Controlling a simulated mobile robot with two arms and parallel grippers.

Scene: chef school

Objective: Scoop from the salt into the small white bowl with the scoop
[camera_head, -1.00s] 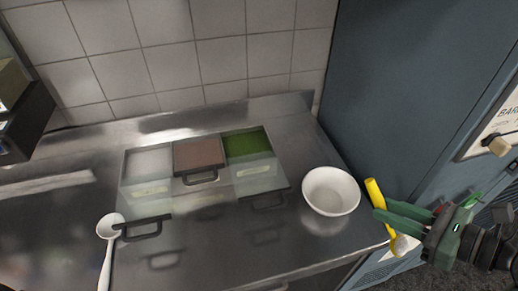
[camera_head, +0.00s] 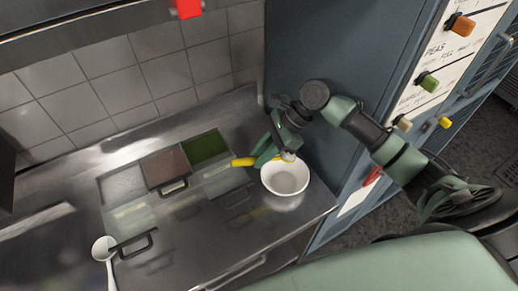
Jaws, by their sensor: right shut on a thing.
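My right gripper (camera_head: 262,154) is shut on the yellow scoop (camera_head: 243,162), whose yellow end points left. The gripper hides part of the scoop, and I cannot make out its bowl end clearly. Both are just behind the small white bowl (camera_head: 285,180), seen close to its back rim; I cannot tell whether they touch it. The white bowl stands upright on the steel counter and looks empty. The salt (camera_head: 121,184) appears to be the pale content of the left compartment, left of the brown and green ones. My left gripper is not in view.
A brown compartment (camera_head: 165,167) and a green compartment (camera_head: 206,147) sit beside the salt. Clear covers with dark handles (camera_head: 132,244) lie in front. A white ladle (camera_head: 104,250) lies at the left. A blue cabinet (camera_head: 330,60) stands right of the counter (camera_head: 190,255).

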